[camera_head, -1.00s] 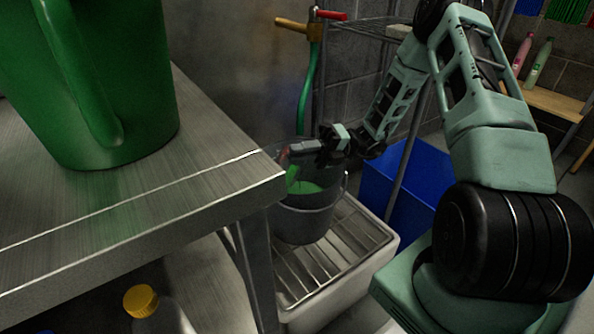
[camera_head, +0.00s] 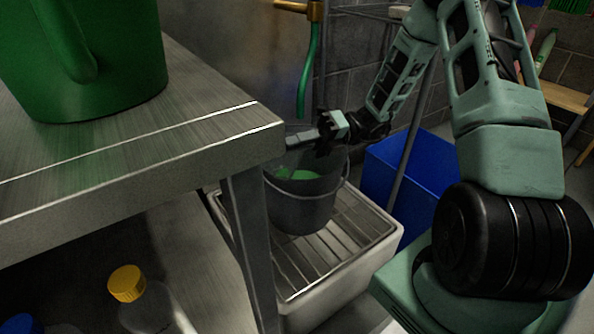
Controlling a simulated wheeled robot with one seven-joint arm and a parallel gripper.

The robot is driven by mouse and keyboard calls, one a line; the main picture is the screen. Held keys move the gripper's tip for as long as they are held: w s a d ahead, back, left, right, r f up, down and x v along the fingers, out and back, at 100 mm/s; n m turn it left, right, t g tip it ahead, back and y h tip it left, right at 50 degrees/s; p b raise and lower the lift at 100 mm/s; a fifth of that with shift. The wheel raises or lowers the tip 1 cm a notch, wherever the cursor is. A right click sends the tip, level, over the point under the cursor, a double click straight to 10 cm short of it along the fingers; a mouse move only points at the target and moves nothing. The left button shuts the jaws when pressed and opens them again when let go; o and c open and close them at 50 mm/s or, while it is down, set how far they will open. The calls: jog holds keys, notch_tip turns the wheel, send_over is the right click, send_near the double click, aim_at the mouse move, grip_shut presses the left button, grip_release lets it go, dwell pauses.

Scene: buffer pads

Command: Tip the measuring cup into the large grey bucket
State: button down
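The large grey bucket (camera_head: 303,211) stands upright on a slatted sink grate, its handle hanging at the side. Green liquid (camera_head: 297,174) shows inside it. My gripper (camera_head: 300,138) is over the bucket's mouth, beside the corner of the metal bench, pointing left. Its fingertips are small and partly against the bench edge, so I cannot tell whether they are open or shut. I cannot make out the measuring cup clearly; the bench corner may hide it.
The metal bench (camera_head: 140,180) fills the left, with a big green jug (camera_head: 100,85) on top. A yellow-capped bottle (camera_head: 127,284) is below. The white sink (camera_head: 330,300) bears the grate. A blue bin (camera_head: 410,170) stands to its right. A green hose (camera_head: 309,75) hangs behind.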

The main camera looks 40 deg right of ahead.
jog(key=shift+a, duration=0.1)
jog(key=shift+s+a+f+b, duration=0.15)
jog(key=shift+f+b, duration=0.05)
jog(key=shift+b, duration=0.15)
jog(key=b, duration=0.1)
jog(key=n+h+b, duration=0.1)
jog(key=b, duration=0.1)
jog(key=shift+s+a+r, duration=0.1)
jog(key=shift+s+a, duration=0.15)
jog(key=shift+a, duration=0.15)
jog(key=shift+s+a+r+h, duration=0.1)
jog(key=shift+r+h, duration=0.2)
jog(key=shift+h, duration=0.1)
jog(key=shift+a+r+n+p, duration=0.1)
jog(key=shift+r+n+p, duration=0.2)
jog(key=shift+p, duration=0.55)
jog(key=s+a+f+n+t+h+b, duration=0.1)
jog(key=s+a+f+n+h+b, duration=0.2)
jog(key=h, duration=0.4)
notch_tip(320, 180, down, 3)
jog(key=shift+s+a+r+n+t+b, duration=0.15)
jog(key=shift+s+a+n+t+b, duration=0.2)
jog(key=shift+a+n, duration=0.65)
